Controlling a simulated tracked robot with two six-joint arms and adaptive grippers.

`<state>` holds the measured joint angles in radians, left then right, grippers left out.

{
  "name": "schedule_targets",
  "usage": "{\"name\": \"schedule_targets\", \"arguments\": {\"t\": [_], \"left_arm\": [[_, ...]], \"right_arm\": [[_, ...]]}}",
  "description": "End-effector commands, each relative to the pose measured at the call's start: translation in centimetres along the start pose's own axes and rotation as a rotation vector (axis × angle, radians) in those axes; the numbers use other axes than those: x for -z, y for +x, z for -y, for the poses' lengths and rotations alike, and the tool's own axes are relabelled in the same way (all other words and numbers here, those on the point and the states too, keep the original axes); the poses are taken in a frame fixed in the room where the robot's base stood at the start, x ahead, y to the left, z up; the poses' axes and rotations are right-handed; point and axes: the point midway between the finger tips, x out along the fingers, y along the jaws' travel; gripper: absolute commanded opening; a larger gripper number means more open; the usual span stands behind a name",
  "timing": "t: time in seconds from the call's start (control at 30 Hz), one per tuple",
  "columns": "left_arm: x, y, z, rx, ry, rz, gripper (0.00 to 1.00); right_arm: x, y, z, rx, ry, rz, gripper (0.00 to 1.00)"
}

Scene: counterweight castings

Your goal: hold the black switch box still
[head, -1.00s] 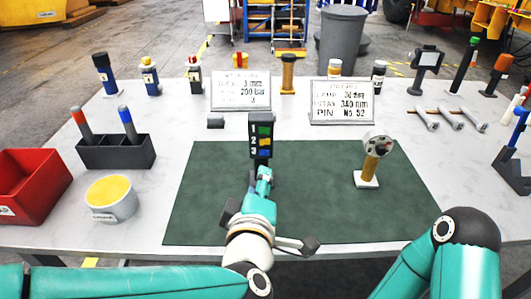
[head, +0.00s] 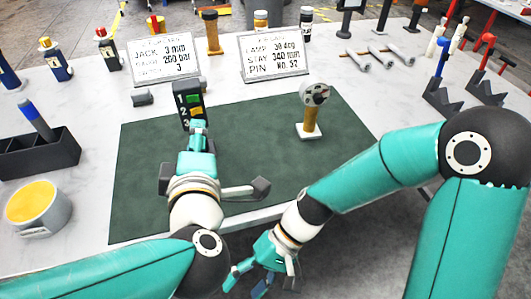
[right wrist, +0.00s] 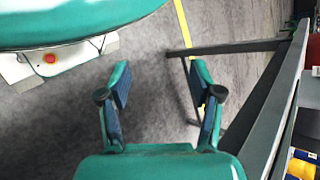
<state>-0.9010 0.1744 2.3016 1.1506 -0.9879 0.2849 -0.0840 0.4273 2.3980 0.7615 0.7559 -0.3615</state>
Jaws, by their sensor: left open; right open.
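The black switch box (head: 183,101) stands upright on the green mat (head: 150,185) in the head view. It shows the numbers 1, 2 and 3 beside green, yellow and blue switches. My left gripper (head: 198,128) is open, directly in front of the box's lower part and hiding some of it. I cannot tell whether its fingers touch the box. My right gripper (head: 250,285) is open and empty, low in front of the table's front edge. In the right wrist view its two fingers (right wrist: 163,88) are spread over bare floor.
A round-headed dial on a tan post (head: 310,118) stands right of the box. Two white signs (head: 167,58) (head: 273,53) stand behind. A grey pot with yellow contents (head: 42,218) and a black holder (head: 60,152) are at the left.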

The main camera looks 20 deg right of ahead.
Motion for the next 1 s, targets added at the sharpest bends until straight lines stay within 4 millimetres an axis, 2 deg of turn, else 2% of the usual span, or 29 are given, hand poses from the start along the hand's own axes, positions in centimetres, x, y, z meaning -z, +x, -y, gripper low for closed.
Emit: {"name": "schedule_targets", "arguments": {"t": [0.03,0.13,0.2,0.3,0.5,0.7,0.83,1.0], "left_arm": [[0.0,0.0,0.0,0.000,0.000,0.000,0.42],[0.0,0.0,0.0,0.000,0.000,0.000,0.42],[0.0,0.0,0.0,0.000,0.000,0.000,0.42],[0.0,0.0,0.0,0.000,0.000,0.000,0.42],[0.0,0.0,0.0,0.000,0.001,0.000,0.42],[0.0,0.0,0.0,0.000,0.001,0.000,0.42],[0.0,0.0,0.0,0.000,0.001,0.000,0.42],[0.0,0.0,0.0,0.000,0.001,0.000,0.42]], "right_arm": [[-0.3,-1.6,2.8,0.078,-0.079,-0.012,0.65],[-0.8,-4.8,7.8,0.226,-0.271,-0.053,0.65],[-0.5,-7.6,10.7,0.309,-0.441,-0.133,0.65],[1.4,-11.1,12.6,0.334,-0.669,-0.294,0.65],[6.7,-18.1,13.2,0.178,-1.067,-0.644,0.65],[9.9,-24.0,12.9,-0.048,-1.331,-0.872,0.65],[10.8,-26.1,12.7,-0.147,-1.419,-0.940,0.65],[11.5,-26.6,12.8,-0.192,-1.458,-0.964,0.65]]}}
